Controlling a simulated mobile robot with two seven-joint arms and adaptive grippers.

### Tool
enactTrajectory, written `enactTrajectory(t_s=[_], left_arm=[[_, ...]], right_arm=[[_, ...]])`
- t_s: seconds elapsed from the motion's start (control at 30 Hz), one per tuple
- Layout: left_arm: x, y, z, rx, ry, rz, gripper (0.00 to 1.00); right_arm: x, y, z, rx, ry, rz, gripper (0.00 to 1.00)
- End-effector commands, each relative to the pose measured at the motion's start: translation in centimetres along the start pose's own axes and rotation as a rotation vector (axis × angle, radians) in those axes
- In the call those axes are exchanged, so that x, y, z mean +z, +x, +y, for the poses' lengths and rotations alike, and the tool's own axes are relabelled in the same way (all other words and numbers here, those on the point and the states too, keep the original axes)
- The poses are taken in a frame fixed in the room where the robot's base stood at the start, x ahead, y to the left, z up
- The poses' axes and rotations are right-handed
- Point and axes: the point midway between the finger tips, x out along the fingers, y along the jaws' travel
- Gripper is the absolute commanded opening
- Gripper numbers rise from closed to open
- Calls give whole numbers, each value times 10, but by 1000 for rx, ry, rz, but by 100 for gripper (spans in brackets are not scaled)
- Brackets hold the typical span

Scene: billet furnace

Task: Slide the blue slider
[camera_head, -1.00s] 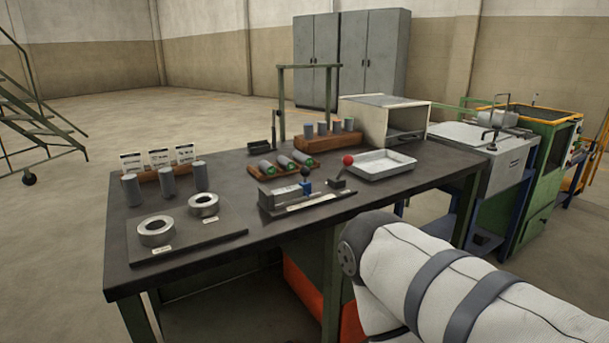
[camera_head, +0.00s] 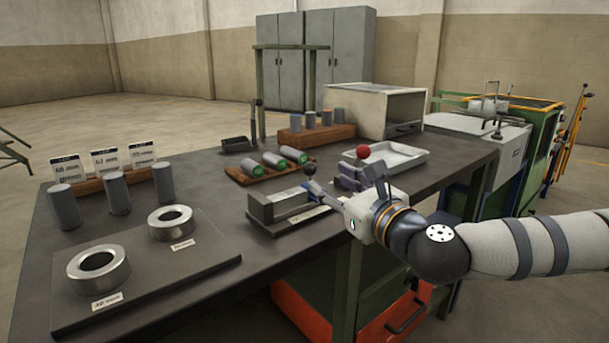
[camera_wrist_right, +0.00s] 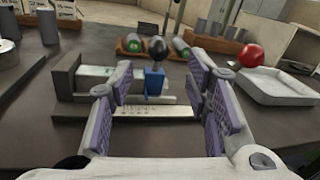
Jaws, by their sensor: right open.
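The blue slider (camera_wrist_right: 154,84) is a small blue block with a black ball knob (camera_wrist_right: 157,47) on top. It sits on a grey slide fixture (camera_wrist_right: 68,78) with a printed scale strip along its front. In the head view the fixture (camera_head: 262,207) lies near the table's front edge, and the blue block is mostly hidden behind my gripper. My right gripper (camera_head: 353,186) is open over the fixture's right end. In the right wrist view its purple-padded fingers (camera_wrist_right: 165,95) stand apart, with the slider between and beyond them, apparently not touched. My left gripper is out of view.
A red ball knob (camera_head: 363,151) stands right of the fixture, close to my gripper. A wooden rack (camera_head: 250,180) with green-ended cylinders lies behind the fixture. A plate (camera_head: 215,262) with two metal rings is at the left.

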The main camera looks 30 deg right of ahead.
Motion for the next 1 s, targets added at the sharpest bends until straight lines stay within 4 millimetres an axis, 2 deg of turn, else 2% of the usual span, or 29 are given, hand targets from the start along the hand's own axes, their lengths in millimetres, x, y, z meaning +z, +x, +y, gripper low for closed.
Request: enactTrajectory(t_s=[0.1, 0.3, 0.47, 0.7, 0.77, 0.9, 1.0], left_arm=[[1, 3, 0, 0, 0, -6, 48], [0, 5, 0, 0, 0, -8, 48], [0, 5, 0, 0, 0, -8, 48], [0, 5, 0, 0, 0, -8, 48], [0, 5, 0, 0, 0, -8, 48], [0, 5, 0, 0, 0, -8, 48], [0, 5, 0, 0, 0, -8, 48]], right_arm=[[-2, 32, 1, 1, -6, 3, 44], [-2, 74, 2, 3, -5, 4, 44], [-2, 88, 2, 3, -3, 4, 44], [-2, 90, 1, 3, -3, 4, 44], [-2, 90, 1, 3, -3, 4, 33], [-2, 90, 1, 3, -3, 4, 1], [-2, 90, 1, 3, -3, 4, 0]])
